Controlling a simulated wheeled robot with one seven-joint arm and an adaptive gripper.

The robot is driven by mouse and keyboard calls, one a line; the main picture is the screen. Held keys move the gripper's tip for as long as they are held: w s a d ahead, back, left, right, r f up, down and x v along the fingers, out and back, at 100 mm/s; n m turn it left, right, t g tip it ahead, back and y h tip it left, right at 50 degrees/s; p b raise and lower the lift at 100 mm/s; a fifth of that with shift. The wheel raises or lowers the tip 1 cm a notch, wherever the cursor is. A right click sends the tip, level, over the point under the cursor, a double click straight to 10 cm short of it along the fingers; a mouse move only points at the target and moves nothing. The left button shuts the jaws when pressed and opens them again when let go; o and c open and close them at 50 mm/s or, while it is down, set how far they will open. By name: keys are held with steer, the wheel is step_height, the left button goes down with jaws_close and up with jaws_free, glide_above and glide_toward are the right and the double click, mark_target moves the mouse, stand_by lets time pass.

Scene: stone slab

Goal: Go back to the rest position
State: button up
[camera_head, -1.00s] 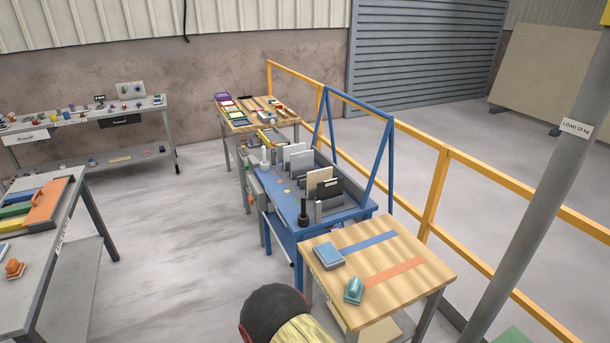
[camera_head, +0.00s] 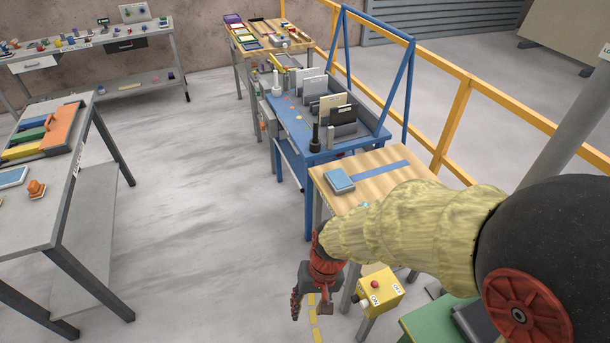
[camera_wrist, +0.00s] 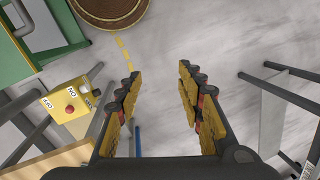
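My gripper (camera_head: 310,303) hangs low in the head view, left of the yellow-sleeved arm and in front of the wooden table. In the wrist view my gripper (camera_wrist: 160,73) has its two fingers well apart. Nothing is between them, only grey floor beyond. The arm reaches in from the right and covers part of the wooden table.
The wooden table (camera_head: 385,162) with a blue block (camera_head: 339,180) stands behind the arm. A yellow control box (camera_head: 378,293) is right of my gripper and also shows in the wrist view (camera_wrist: 70,108). A grey workbench (camera_head: 50,205) stands left. Open floor (camera_head: 200,210) lies between.

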steer(key=s+d+r+t+h+b, duration=0.1)
steer(key=d+r+t+b, duration=0.1)
steer(key=d+r, duration=0.7)
steer(key=s+d+r+m+t+h+b, duration=0.1)
steer(key=d+r+t, duration=0.3)
steer(key=d+r, duration=0.5)
step_height(320, 180, up, 3)
steer(key=shift+s+f+t+b, duration=0.1)
steer(key=shift+s+t+b, duration=0.25)
steer(key=shift+s, duration=0.4)
steer(key=shift+c, duration=0.2)
